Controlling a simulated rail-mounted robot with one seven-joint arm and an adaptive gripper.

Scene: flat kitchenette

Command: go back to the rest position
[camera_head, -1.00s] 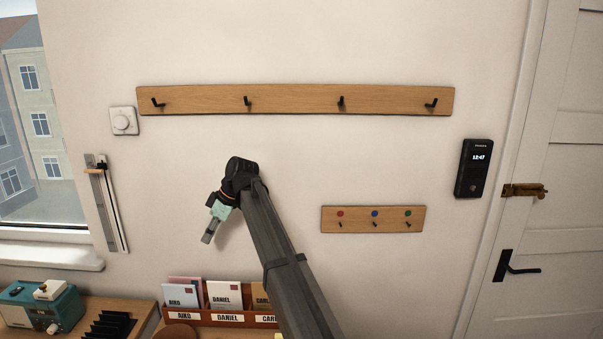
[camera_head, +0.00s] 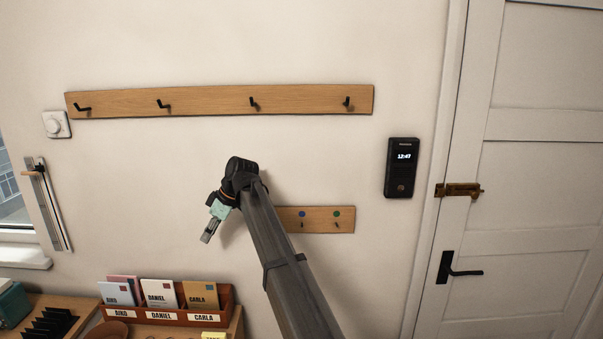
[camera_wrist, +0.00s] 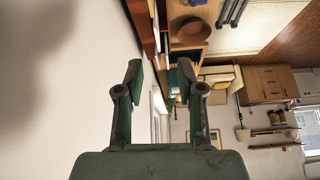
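My gripper (camera_head: 207,238) hangs in front of the bare wall, below the long hook rail and above the letter holder. In the camera on my body it points down and to the left. In the wrist view my gripper (camera_wrist: 160,82) has its two fingers apart with nothing held between them. It touches nothing that I can see. My arm hides the left part of the small key board.
A wooden hook rail (camera_head: 215,101) runs along the wall above. The small key board (camera_head: 320,225) is right of my arm. A letter holder (camera_head: 225,300) stands below. A wall intercom (camera_head: 402,168) and a white door (camera_head: 530,200) are at right.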

